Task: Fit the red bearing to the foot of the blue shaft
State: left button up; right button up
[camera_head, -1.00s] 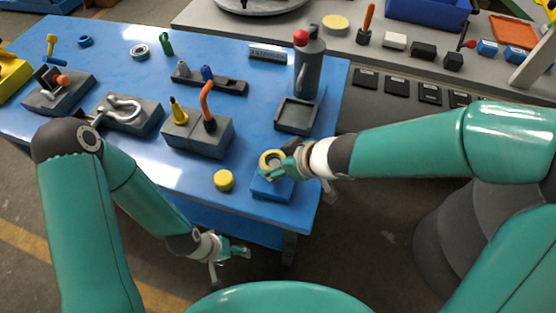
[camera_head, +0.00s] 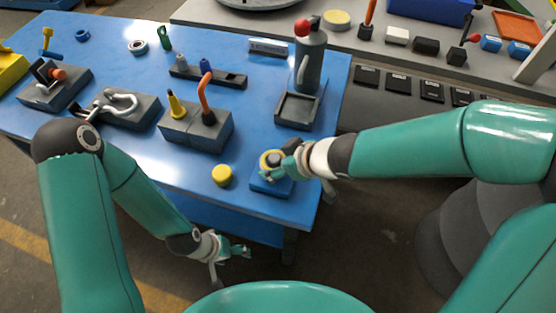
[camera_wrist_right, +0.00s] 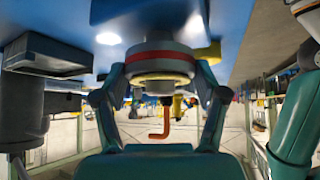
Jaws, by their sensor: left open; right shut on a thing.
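A round grey part with a red band and a yellow rim (camera_wrist_right: 160,67) sits between the fingers of my right gripper (camera_wrist_right: 158,88) in the right wrist view. It looks like the red bearing, and the fingers are shut on it. In the head view my right gripper (camera_head: 284,160) is at the blue block near the table's front right corner, beside the yellow rim (camera_head: 267,159). My left gripper (camera_head: 232,250) is open and empty, off the table's front edge.
A yellow disc (camera_head: 222,175) lies left of the blue block (camera_head: 270,185). A grey block with an orange hooked rod (camera_head: 205,95) stands behind. A grey canister (camera_head: 310,65) and square tray (camera_head: 297,111) stand back right. Bare blue table lies left of the disc.

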jog(key=shift+f+b, duration=0.85)
jog(key=shift+f, duration=0.15)
jog(key=o, duration=1.7)
jog(key=shift+r, duration=0.1)
notch_tip(320, 180, up, 13)
jog(key=p, duration=1.2)
jog(key=shift+p, duration=0.3)
